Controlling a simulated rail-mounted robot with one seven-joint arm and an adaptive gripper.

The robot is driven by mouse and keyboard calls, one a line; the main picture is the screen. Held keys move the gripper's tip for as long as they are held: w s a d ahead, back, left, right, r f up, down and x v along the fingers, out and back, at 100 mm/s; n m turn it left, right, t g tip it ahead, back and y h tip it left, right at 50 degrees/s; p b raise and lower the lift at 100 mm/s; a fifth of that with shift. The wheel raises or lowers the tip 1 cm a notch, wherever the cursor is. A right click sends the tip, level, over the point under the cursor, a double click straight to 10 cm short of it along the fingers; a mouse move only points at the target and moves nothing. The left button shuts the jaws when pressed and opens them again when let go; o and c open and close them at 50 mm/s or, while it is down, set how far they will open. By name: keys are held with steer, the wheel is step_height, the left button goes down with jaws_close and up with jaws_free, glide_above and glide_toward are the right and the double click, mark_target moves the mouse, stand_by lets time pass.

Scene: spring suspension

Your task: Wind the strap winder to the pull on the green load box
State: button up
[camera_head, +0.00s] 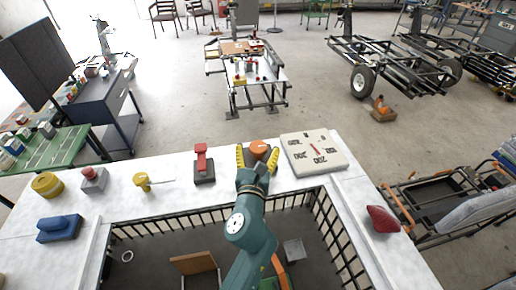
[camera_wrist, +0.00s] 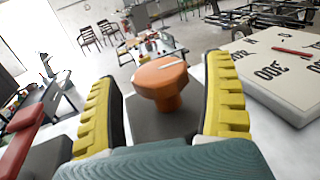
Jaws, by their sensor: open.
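An orange mushroom-shaped knob (camera_head: 258,147) on a dark grey base stands on the white counter; it may be the strap winder. In the wrist view the knob (camera_wrist: 160,82) has a pale mark on top. My gripper (camera_head: 257,158) is open, with one yellow finger on each side of the knob; it shows this way in the wrist view too (camera_wrist: 160,95). Contact is not visible, and a gap shows on both sides. A cream dial board (camera_head: 313,152) with black figures and a red needle lies just right of it. I cannot clearly identify a green load box.
Left along the counter (camera_head: 120,208) stand a red lever (camera_head: 202,163), a yellow knob (camera_head: 142,181), a red-topped grey block (camera_head: 94,179), a yellow disc (camera_head: 47,185) and a blue block (camera_head: 59,228). A red cone-like piece (camera_head: 383,219) sits at right. Black railings line the counter's inner edge.

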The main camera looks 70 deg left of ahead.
steer(key=shift+w+a, duration=0.35)
steer(key=shift+a, duration=0.25)
steer(key=c, duration=1.2)
steer(key=r+m+t+h+p, duration=0.1)
steer(key=p, duration=0.4)
steer(key=shift+s+t, duration=0.15)
steer(key=shift+t, duration=0.15)
steer(key=m+t+h+p, duration=0.2)
steer(key=p, duration=0.5)
steer(key=shift+a+m+t+h, duration=0.1)
steer(key=shift+m+t+h, duration=0.2)
steer(key=shift+t, duration=0.1)
steer(key=shift+f+m+t+h+p, duration=0.25)
steer(key=shift+m+t+h+p, duration=0.4)
steer(key=shift+p, duration=0.35)
steer(key=shift+f+m+h, duration=0.25)
steer(key=shift+f+h, duration=0.05)
steer(key=shift+h, duration=0.15)
